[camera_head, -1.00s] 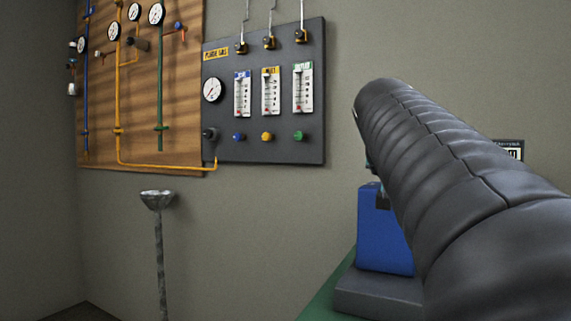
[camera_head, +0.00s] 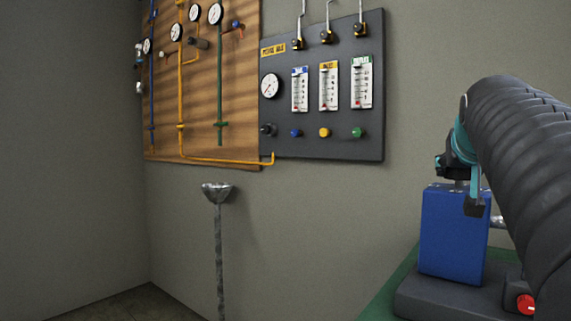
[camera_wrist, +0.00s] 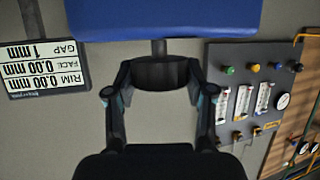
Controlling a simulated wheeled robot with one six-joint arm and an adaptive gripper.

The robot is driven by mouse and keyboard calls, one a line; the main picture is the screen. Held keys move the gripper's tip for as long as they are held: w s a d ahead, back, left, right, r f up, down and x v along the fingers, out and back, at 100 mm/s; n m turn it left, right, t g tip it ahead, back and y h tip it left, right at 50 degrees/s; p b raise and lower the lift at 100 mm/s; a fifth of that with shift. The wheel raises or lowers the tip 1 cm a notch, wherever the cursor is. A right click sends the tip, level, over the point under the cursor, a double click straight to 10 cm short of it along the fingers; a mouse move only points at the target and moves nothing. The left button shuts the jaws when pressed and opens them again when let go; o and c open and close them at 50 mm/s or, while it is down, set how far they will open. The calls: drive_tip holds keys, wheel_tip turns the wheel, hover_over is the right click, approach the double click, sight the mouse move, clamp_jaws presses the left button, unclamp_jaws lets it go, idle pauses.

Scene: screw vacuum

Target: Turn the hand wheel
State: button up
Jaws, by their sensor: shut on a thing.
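The hand wheel (camera_wrist: 160,73) is a dark, short round knob in the wrist view. A thin stem joins it to a blue block (camera_wrist: 160,18). My gripper (camera_wrist: 160,76) is shut on the wheel, with one finger on each side of it. In the head view the blue block (camera_head: 452,232) stands on a dark base at the right. Part of my gripper (camera_head: 475,200) shows at its top, and my thick dark arm covers much of that side. The wheel itself cannot be made out clearly there.
A grey gauge panel (camera_head: 322,145) and a wooden board (camera_head: 200,90) with pipes and gauges hang on the wall. A metal funnel on a post (camera_head: 217,192) stands below. A red button (camera_head: 526,303) sits by the block's base. A readout sign (camera_wrist: 45,67) is at the left in the wrist view.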

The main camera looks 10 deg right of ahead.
drive_tip(key=shift+f, duration=0.1)
drive_tip(key=o, duration=1.2)
drive_tip(key=shift+c, duration=0.2)
drive_tip(key=shift+r, duration=5)
